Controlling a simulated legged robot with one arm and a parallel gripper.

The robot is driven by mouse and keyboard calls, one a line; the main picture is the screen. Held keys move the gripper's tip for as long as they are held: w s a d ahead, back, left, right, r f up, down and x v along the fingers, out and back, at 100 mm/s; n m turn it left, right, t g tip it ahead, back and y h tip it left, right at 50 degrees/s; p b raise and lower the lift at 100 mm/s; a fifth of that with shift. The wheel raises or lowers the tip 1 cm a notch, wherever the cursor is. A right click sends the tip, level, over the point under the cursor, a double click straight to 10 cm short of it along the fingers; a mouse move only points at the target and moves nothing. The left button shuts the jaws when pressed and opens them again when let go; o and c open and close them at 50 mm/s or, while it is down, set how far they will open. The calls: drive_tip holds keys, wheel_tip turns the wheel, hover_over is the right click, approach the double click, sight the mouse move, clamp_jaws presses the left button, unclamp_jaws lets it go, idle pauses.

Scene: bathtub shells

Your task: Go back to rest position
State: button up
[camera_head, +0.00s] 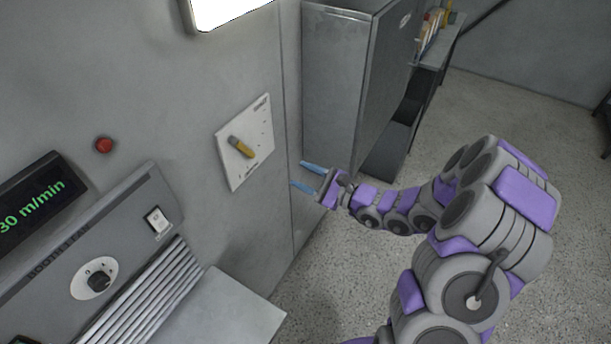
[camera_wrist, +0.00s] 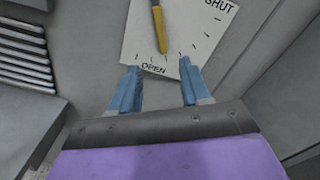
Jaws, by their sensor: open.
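My gripper (camera_head: 298,174) is open and empty, its two blue fingers apart in front of the grey wall panel. It is to the right of a white dial plate (camera_head: 260,122) that carries a yellow handle (camera_head: 241,147). In the wrist view my gripper (camera_wrist: 157,90) shows both blue fingers spread at the plate's lower edge. The yellow handle (camera_wrist: 160,28) points towards the "OPEN" mark on the plate (camera_wrist: 200,45), with "SHUT" at the upper right. The handle is beyond the fingertips and not between them.
A control panel with a black knob (camera_head: 98,281), a white switch (camera_head: 157,221) and a green display (camera_head: 33,203) is at the left. A red button (camera_head: 104,145) is above it. A grey cabinet (camera_head: 335,80) stands behind my gripper. Speckled floor (camera_head: 500,100) is open at the right.

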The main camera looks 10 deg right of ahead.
drive_tip(key=s+a+r+n+g+y+b, duration=0.1)
drive_tip(key=s+a+r+n+g, duration=0.2)
drive_tip(key=s+a+n+g, duration=0.35)
drive_tip(key=s+a+r+n+g, duration=0.4)
drive_tip(key=s, duration=0.5)
drive_tip(key=s+f+n+g+h+b, duration=0.1)
drive_tip(key=s+n+g+h, duration=0.4)
drive_tip(key=s, duration=0.7)
drive_tip(key=s+d+n+t+h, duration=0.1)
drive_tip(key=s+d+n+h, duration=0.1)
drive_tip(key=s+d+h, duration=0.3)
drive_tip(key=s+d+f+n+t+h+b, duration=0.1)
drive_tip(key=s+d+h, duration=0.4)
drive_tip(key=d, duration=0.7)
drive_tip(key=shift+f+n+t, duration=0.15)
drive_tip(key=shift+n+t, duration=0.2)
drive_tip(key=shift+n, duration=0.2)
idle(3.0)
